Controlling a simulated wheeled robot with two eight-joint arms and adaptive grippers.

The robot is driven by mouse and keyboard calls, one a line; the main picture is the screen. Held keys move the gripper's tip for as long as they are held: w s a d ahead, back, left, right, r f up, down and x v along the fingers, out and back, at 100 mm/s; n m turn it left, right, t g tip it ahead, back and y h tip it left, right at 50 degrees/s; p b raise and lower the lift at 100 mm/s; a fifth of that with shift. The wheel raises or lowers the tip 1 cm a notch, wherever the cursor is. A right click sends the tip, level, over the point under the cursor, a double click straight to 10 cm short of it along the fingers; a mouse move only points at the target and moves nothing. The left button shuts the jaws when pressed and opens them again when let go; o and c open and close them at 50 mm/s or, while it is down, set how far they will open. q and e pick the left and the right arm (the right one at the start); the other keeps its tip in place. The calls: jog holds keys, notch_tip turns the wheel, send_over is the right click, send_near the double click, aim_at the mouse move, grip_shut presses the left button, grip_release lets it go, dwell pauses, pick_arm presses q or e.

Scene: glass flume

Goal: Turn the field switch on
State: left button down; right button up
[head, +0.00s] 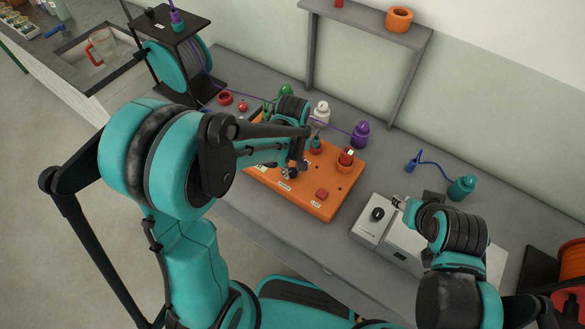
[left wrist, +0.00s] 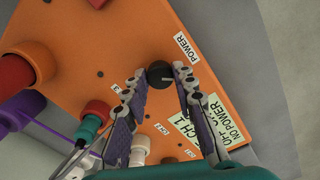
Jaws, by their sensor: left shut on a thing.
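The orange panel (head: 330,205) lies on the grey bench. In the left wrist view, a small black knob (left wrist: 160,75) with a pale line stands on it beside a label reading POWER. My left gripper (head: 292,170) is over the panel, its two purple-padded fingers (left wrist: 158,82) on either side of this knob, shut on it. A second black knob (head: 378,213) is on a light grey box (head: 370,232) at right. My right gripper (head: 400,203) is just right of that knob; its fingers are too small to read. I can read no field label.
A red button (head: 322,193) and a red-topped part (head: 346,157) are on the panel. Purple (head: 360,134) and teal (head: 461,188) bottle-shaped parts with cords stand behind. A grey shelf frame (head: 312,55) rises at the back. A spool stand (head: 180,40) is at back left.

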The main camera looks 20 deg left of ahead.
aim_at(292, 171)
pick_arm(q)
jog(key=m, duration=0.5)
jog(key=shift+m, duration=0.3)
jog(key=shift+m+b, duration=0.35)
jog(key=shift+m, duration=1.75)
jog(key=c, duration=1.2)
grip_release()
notch_tip(292, 171, up, 12)
